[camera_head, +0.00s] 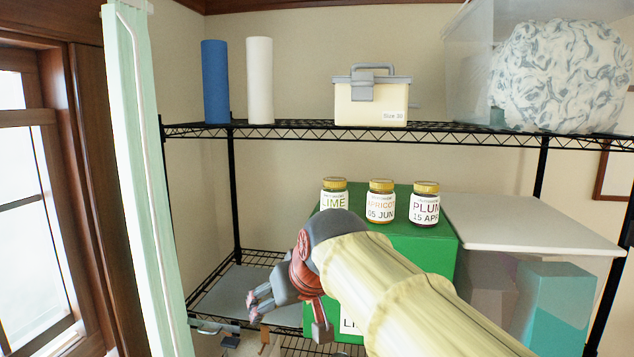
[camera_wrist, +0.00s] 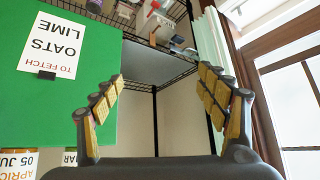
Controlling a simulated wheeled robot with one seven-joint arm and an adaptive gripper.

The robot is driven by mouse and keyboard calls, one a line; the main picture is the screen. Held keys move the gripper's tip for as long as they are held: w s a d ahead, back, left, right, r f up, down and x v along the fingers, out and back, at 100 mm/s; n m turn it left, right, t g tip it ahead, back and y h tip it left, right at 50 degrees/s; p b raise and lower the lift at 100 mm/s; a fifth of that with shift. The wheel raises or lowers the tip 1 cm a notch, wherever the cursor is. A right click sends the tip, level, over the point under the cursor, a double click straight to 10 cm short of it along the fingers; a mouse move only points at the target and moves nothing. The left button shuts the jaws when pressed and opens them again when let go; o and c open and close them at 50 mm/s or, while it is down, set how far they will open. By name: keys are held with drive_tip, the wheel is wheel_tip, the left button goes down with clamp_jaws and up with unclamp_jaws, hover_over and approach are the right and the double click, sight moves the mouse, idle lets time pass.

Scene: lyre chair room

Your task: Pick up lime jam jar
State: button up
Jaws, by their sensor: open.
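The lime jam jar (camera_head: 334,194), with gold lid and white LIME label, stands at the left end of a row of three on a green box (camera_head: 420,262). My forearm hides its lower part. In the wrist view a label reading MAR (camera_wrist: 70,158) at the lower left, beside the apricot label, seems to be on this jar. My gripper (camera_head: 288,312) is open and empty, lower than the jar and to its left, in front of the shelf. In the wrist view my gripper (camera_wrist: 163,78) has its fingers spread, with nothing between them.
The apricot jar (camera_head: 381,201) and plum jar (camera_head: 425,204) stand right of the lime jar. A note (camera_wrist: 55,44) listing oats and lime is on the green box. A white board (camera_head: 530,225) lies to the right. An upper wire shelf (camera_head: 290,130) spans above.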

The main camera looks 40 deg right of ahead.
sight(334, 202)
drive_tip(key=w+d+r+m+h, duration=0.1)
drive_tip(key=w+d+r, duration=0.1)
drive_tip(key=d+r, duration=0.3)
drive_tip(key=w+d+r+t+h, duration=0.1)
drive_tip(key=w+d+r, duration=0.2)
drive_tip(key=d, duration=0.6)
drive_tip(key=w+d+r+m+h, duration=0.1)
drive_tip(key=w+d+r, duration=0.1)
drive_tip(key=d+r, duration=0.4)
drive_tip(key=shift+w+d+r+m+t, duration=0.15)
drive_tip(key=shift+w+d+r+t, duration=0.05)
drive_tip(key=shift+d, duration=0.3)
drive_tip(key=shift+w+d+r+m+t, duration=0.15)
drive_tip(key=shift+d+t, duration=0.05)
drive_tip(key=shift+d, duration=0.3)
drive_tip(key=shift+w+d+f, duration=0.1)
drive_tip(key=shift+w+d, duration=0.05)
drive_tip(key=x, duration=0.2)
drive_tip(key=p+x, duration=0.1)
drive_tip(key=x, duration=0.4)
drive_tip(key=shift+w+r+p, duration=0.25)
drive_tip(key=shift+w+p, duration=0.1)
drive_tip(key=shift+w, duration=0.05)
drive_tip(key=shift+s, duration=0.15)
drive_tip(key=shift+c, duration=1.5)
drive_tip(key=shift+r, duration=0.1)
drive_tip(key=c, duration=1.4)
